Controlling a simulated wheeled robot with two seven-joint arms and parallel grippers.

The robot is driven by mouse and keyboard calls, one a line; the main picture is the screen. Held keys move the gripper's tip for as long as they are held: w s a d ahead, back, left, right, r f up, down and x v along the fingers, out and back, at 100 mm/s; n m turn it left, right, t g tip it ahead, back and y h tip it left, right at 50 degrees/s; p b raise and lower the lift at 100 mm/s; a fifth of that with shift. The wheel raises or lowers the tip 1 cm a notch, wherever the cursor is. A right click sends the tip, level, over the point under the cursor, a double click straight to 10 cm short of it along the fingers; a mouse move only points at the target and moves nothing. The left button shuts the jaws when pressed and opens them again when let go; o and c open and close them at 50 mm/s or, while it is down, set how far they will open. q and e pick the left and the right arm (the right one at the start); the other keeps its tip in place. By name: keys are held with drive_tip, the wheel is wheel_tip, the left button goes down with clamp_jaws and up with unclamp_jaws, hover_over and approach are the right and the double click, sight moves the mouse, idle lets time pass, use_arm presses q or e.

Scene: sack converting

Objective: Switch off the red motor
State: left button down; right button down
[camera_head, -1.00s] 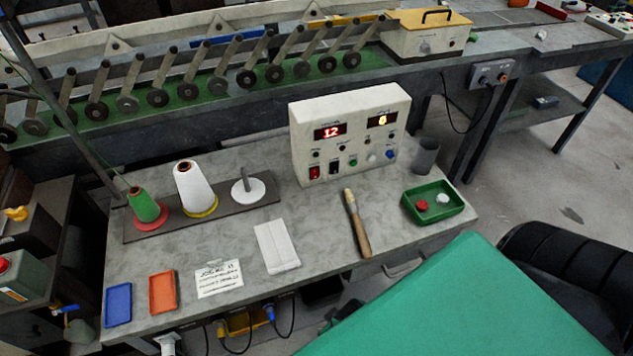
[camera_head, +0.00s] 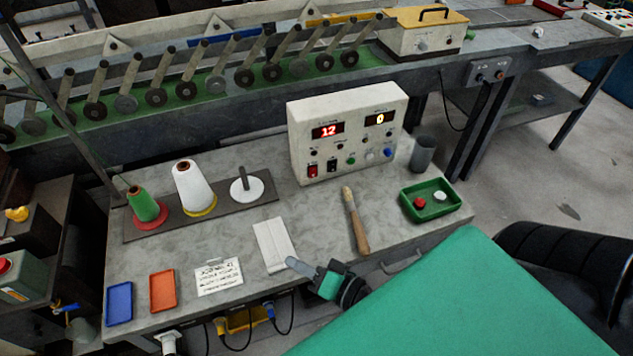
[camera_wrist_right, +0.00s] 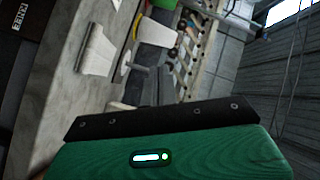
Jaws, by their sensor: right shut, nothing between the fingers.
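My right gripper (camera_head: 293,264) is shut and empty near the bench's front edge, just right of a folded white sheet (camera_head: 274,245). It is well in front of the box and apart from the switches. My left gripper is not in view.
A wood-handled tool (camera_head: 356,222) lies between my right gripper and the box. A green tray (camera_head: 430,214) and a grey cup (camera_head: 423,154) are at the right. Thread cones (camera_head: 194,187) stand at the left. A teal surface (camera_head: 450,300) fills the lower right.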

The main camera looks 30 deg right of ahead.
drive_tip(key=s+d+f+m+t+h, duration=0.1)
drive_tip(key=d+f+m+h, duration=0.3)
drive_tip(key=d+m+h, duration=0.6)
drive_tip(key=d+m, duration=0.3)
drive_tip(key=shift+s+d+f+h, duration=0.15)
drive_tip(key=shift+d+f+h, duration=0.05)
drive_tip(key=shift+h, duration=0.2)
drive_tip(key=p, duration=0.4)
approach(313, 176)
drive_tip(key=x, duration=0.5)
drive_tip(key=shift+r, duration=0.15)
drive_tip(key=shift+x, duration=0.95)
